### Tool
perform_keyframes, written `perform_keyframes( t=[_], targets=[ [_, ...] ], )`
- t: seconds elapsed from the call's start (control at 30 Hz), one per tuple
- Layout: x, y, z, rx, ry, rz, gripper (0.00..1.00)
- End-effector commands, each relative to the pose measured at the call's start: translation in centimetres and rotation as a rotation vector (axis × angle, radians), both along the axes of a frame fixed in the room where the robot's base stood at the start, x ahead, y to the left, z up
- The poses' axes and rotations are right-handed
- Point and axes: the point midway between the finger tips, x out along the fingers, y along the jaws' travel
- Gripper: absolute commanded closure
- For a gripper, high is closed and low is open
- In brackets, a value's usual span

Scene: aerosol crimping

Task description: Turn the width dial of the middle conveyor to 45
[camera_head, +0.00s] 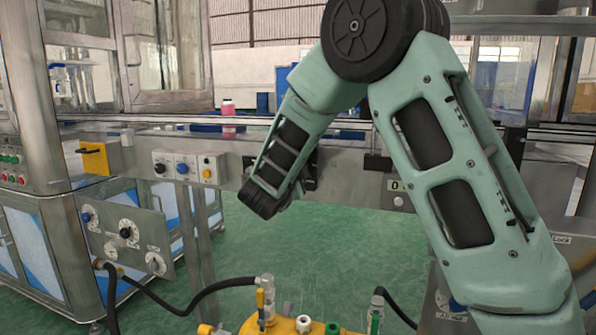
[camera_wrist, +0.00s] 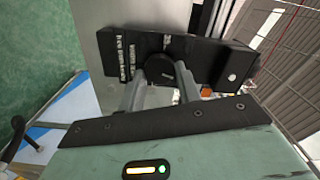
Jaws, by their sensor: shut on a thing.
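The width dial (camera_wrist: 161,68) is a small round black knob on a black box (camera_wrist: 205,58) with small white lettering, too small and tilted to read. My gripper (camera_wrist: 161,76) is shut on the dial, one grey finger on each side. The dial's setting cannot be read. In the head view my arm reaches down to the conveyor's front rail, where part of the black box (camera_head: 311,168) shows; the fingers and dial are hidden behind my wrist there.
A pink bottle (camera_head: 228,118) stands on the conveyor behind the rail. Left of my wrist are control boxes with knobs (camera_head: 183,167) and a yellow box (camera_head: 97,157). A dial panel (camera_head: 128,236) is at lower left. Yellow equipment with hoses (camera_head: 262,322) stands in front; green floor lies between.

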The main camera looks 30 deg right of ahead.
Motion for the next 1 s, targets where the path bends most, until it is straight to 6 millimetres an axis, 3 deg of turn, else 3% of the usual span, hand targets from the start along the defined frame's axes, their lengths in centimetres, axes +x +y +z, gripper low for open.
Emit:
perform_keyframes(
  t=[0.27, 0.3, 0.37, 0.4, 0.77, 1.0],
  targets=[
    [0.0, 0.1, -0.2, 0.002, 0.004, 0.001, 0.89],
    [0.0, 0.1, -0.2, 0.002, 0.004, 0.001, 0.64],
    [0.0, 0.1, -0.2, 0.002, 0.004, 0.001, 0.47],
    [0.0, 0.1, -0.1, 0.002, 0.004, 0.001, 0.45],
    [-0.3, 0.6, 0.0, 0.001, 0.002, 0.003, 0.45],
    [-2.9, 4.0, 0.1, 0.000, 0.003, 0.005, 0.45]
  ],
)
